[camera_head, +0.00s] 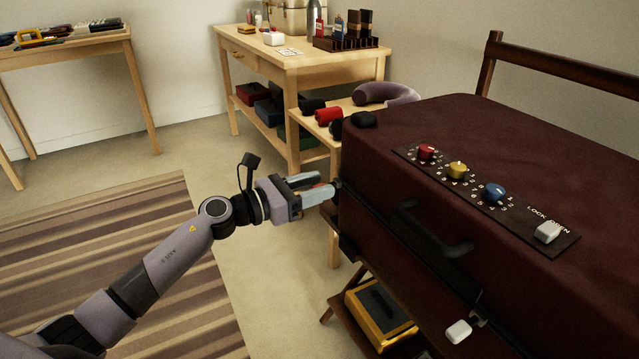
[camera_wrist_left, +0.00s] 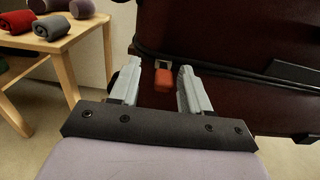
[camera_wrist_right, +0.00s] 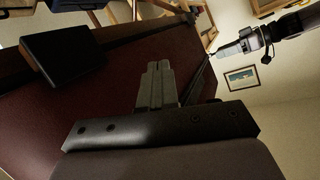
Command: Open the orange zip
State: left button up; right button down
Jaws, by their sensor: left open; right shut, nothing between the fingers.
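The dark red suitcase (camera_head: 470,140) lies on a wooden stand, with its lid down. The orange zip pull (camera_wrist_left: 165,79) hangs at the seam near the suitcase's corner in the left wrist view. My left gripper (camera_head: 324,186) is at the suitcase's near left corner. Its two fingers (camera_wrist_left: 173,76) are open, one on each side of the pull; I cannot tell whether either touches it.
A black handle (camera_head: 435,232) juts from the front. A yellow-and-black box (camera_head: 380,314) sits below. A wooden table (camera_head: 290,62) stands behind.

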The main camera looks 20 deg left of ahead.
pick_arm(q)
jog(key=v, duration=0.5)
jog(key=shift+s+a, duration=0.2)
